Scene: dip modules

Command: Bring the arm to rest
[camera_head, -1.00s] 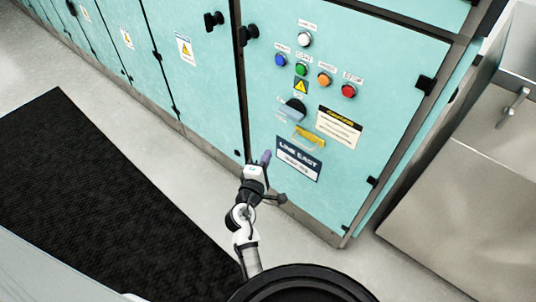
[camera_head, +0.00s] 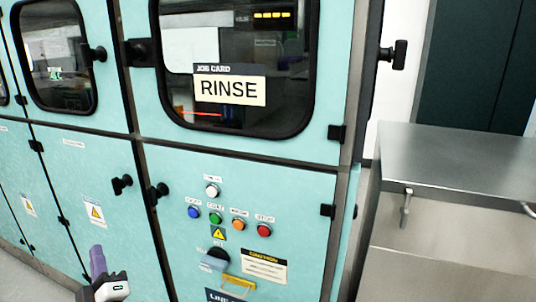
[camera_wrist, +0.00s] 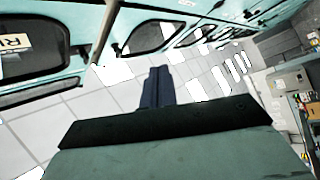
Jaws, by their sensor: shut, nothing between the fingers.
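My gripper (camera_head: 98,262) shows at the bottom left of the head view, its purple fingers pointing up, with the white wrist below. It is in front of the teal cabinet doors and holds nothing. In the wrist view my gripper's dark fingers (camera_wrist: 158,84) lie together, with floor and cabinet fronts beyond them. Most of my arm is out of the head view.
The teal cabinet (camera_head: 170,190) has a window with a RINSE card (camera_head: 230,90). Coloured buttons, a dark rotary switch (camera_head: 215,257) and a yellow handle (camera_head: 238,282) sit below. A steel unit (camera_head: 460,190) stands at right. Open floor (camera_wrist: 85,120) shows in the wrist view.

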